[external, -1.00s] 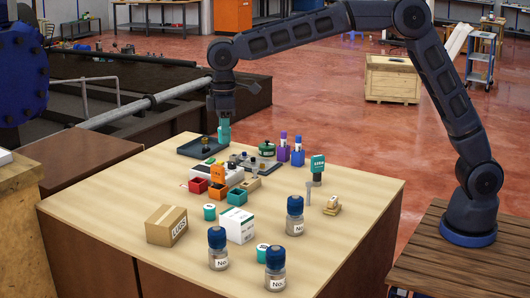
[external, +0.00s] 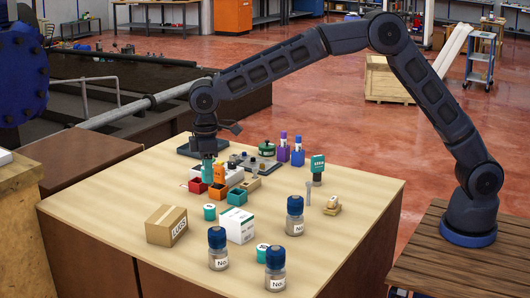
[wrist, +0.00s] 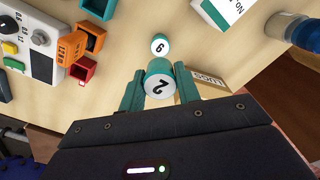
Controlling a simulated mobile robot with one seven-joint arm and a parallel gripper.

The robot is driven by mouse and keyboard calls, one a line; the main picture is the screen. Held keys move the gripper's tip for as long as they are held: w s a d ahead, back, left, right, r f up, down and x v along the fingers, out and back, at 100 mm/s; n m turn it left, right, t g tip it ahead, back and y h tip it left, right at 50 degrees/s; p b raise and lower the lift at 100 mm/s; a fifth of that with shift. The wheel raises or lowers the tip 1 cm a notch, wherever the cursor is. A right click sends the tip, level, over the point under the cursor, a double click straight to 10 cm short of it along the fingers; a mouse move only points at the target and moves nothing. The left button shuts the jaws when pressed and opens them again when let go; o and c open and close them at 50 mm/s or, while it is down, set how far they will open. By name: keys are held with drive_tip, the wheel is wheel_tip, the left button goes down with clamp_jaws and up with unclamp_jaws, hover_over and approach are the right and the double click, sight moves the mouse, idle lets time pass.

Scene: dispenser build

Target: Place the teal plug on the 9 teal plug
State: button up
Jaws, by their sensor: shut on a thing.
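My gripper (wrist: 159,76) has teal fingers closed on the sides of a teal plug (wrist: 160,87), whose white top reads "2". In the external view my gripper (external: 207,174) hangs above the far part of the table, beside the red and orange boxes. The 9 teal plug (wrist: 159,46) stands on the bare tabletop, its numbered white top turned toward the wrist camera. It also shows in the external view (external: 210,212), nearer the front than my gripper. The held plug appears apart from it.
A cardboard box (external: 167,226) and a white box (external: 237,226) flank the 9 plug. Red (external: 198,186), orange (external: 217,192) and teal (external: 237,197) open boxes stand behind it.

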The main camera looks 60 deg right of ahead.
sight(209, 206)
drive_tip(key=shift+f, duration=3.85)
drive_tip(key=shift+f, duration=0.1)
drive_tip(key=o, duration=1)
wheel_tip(209, 206, up, 12)
drive_tip(key=shift+r, duration=0.15)
drive_tip(key=shift+d, duration=0.1)
